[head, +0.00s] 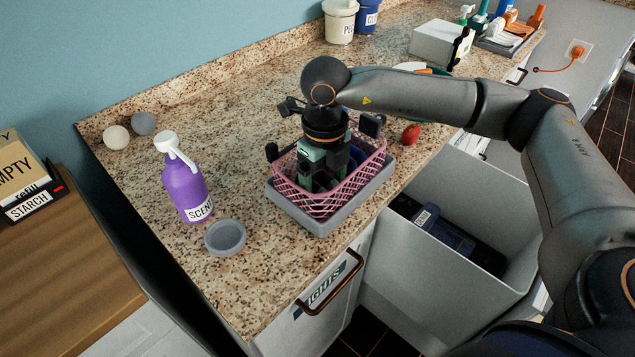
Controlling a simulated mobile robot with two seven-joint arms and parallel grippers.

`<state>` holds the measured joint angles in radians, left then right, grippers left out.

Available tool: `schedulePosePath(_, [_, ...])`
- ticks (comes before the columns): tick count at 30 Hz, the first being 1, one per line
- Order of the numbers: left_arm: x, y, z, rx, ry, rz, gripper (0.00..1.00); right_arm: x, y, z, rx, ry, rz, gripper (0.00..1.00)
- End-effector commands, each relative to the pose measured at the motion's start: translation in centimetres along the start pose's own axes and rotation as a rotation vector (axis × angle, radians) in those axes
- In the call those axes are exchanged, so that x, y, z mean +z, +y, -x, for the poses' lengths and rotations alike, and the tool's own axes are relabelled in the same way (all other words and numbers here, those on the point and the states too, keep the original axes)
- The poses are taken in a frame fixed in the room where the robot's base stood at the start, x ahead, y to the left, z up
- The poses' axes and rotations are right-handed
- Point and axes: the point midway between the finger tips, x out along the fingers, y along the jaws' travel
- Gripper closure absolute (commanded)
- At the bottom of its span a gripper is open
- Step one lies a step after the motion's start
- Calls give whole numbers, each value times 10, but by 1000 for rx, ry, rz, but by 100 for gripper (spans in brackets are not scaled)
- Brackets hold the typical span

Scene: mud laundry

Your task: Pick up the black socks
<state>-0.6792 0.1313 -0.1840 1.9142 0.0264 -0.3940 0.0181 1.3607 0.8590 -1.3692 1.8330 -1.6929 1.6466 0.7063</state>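My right gripper (322,178) points straight down into a pink mesh basket (318,204) on the granite counter. Its fingertips are low inside the basket, partly hidden by the basket wall and the gripper body. I cannot tell whether they are open or shut on something. Dark blue and dark shapes show inside the basket around the gripper, but I cannot make out black socks for certain. My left gripper is not in view.
The basket sits in a grey tray (300,219). A purple bottle (186,186) and a grey round dish (225,237) stand to the left. A small red object (411,134) lies right of the basket. An open drawer (410,297) is below the counter at right.

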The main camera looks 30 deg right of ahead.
Motion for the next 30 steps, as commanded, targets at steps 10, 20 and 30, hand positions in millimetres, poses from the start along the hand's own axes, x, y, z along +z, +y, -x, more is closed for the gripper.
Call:
schedulePosePath(10, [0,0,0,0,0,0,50,0,0,0,1,0,-1,35])
schedulePosePath(20, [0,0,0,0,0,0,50,0,0,0,1,-1,-1,72])
schedulePosePath(30, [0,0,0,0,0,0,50,0,0,1,1,-1,0,87])
